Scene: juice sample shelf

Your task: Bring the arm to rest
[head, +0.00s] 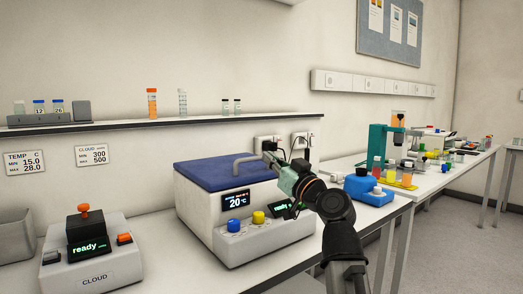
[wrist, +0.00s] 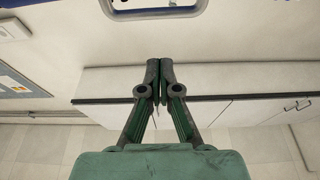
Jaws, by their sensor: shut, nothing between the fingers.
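My arm reaches up from the lower right of the head view. My gripper (head: 269,152) points up and away, in front of the right part of the box with the blue lid. In the wrist view my gripper (wrist: 160,68) has its two dark fingertips pressed together with nothing between them. The white box with a blue lid (head: 215,170) and grey handle stands on the bench behind my gripper. The handle (wrist: 155,12) shows at the top of the wrist view, apart from the fingertips.
The CLOUD device (head: 95,262) stands at the left, reading "ready". A wall shelf (head: 180,123) holds an orange vial (head: 152,102), a clear vial (head: 183,102) and small vials. Further right is a table with several coloured jars.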

